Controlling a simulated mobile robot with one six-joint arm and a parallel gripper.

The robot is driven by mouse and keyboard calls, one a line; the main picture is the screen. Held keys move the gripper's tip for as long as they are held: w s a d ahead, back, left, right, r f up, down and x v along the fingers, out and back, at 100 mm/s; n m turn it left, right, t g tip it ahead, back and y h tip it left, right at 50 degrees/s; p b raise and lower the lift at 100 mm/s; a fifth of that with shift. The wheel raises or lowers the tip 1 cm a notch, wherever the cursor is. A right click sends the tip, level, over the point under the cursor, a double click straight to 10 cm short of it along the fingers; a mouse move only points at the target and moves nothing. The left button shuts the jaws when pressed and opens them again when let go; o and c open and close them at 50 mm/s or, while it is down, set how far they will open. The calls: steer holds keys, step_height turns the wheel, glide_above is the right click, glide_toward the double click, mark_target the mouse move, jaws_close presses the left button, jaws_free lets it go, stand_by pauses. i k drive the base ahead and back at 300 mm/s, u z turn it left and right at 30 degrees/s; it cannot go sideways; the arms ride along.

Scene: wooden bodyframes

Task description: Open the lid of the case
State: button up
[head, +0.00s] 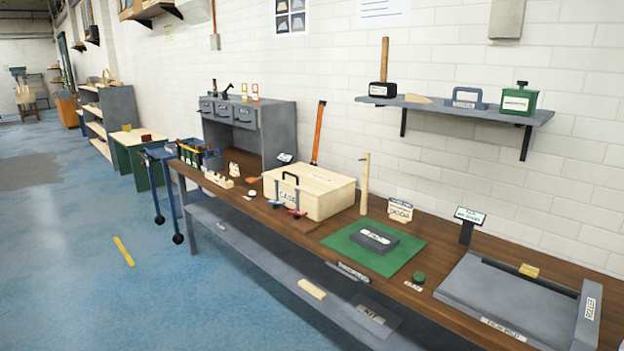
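The case (325,204) is a pale wooden box standing on the brown workbench (456,243), in the middle of the head view. Its top lid (312,178) looks shut. My gripper and arm are not in view.
A green mat (408,263) with a dark block (374,240) lies right of the case. A thin wooden post (364,184) stands close behind its right side. A grey tray (520,300) fills the bench's right end. The blue floor in front looks mostly clear.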

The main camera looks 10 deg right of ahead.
mark_target(317, 182)
steer(key=i, duration=0.9)
steer(key=u, duration=0.1)
steer(key=k, duration=0.7)
steer(key=u, duration=0.5)
steer(key=i, duration=1.15)
steer(key=u, duration=0.5)
steer(key=i, duration=0.75)
